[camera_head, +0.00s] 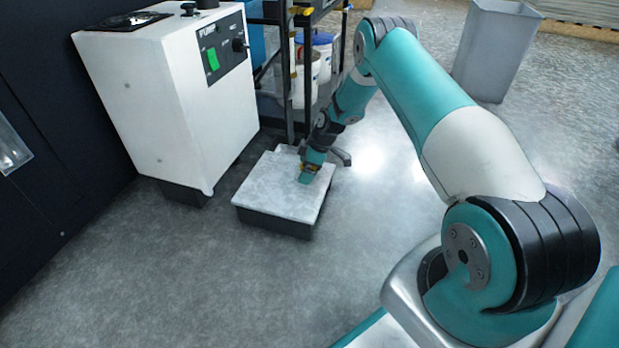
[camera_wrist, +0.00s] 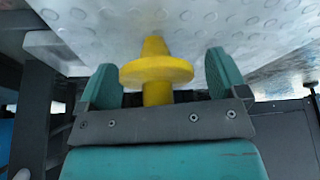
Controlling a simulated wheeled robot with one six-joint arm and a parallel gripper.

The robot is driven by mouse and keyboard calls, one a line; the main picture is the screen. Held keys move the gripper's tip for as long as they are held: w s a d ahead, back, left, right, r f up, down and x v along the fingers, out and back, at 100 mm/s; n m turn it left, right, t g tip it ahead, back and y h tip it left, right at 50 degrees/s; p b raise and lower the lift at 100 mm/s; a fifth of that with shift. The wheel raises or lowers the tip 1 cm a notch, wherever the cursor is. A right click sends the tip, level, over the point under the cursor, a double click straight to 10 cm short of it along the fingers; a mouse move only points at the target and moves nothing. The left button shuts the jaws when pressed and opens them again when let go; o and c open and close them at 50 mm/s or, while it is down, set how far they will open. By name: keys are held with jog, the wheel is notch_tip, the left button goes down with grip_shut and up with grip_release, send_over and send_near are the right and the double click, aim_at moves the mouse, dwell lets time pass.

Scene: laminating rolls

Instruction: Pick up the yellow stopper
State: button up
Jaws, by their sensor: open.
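The yellow stopper (camera_wrist: 156,71) has a wide round flange and a tapered end. In the wrist view it lies between the two teal fingers of my gripper (camera_wrist: 162,80), with a visible gap on each side. The fingers are open around it. In the head view my gripper (camera_head: 309,174) is low over the right part of a light-topped low platform (camera_head: 275,190). A bit of yellow shows there, mostly hidden by the gripper. I cannot tell whether the stopper touches the platform's dimpled top.
A white pump cabinet (camera_head: 150,110) stands behind the platform to the left. A black rack (camera_head: 290,70) with white buckets (camera_head: 308,75) stands just behind it. A grey bin (camera_head: 492,50) is at the back right. The floor in front is clear.

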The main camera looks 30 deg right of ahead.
jog(key=c, duration=1)
jog(key=shift+r, duration=0.15)
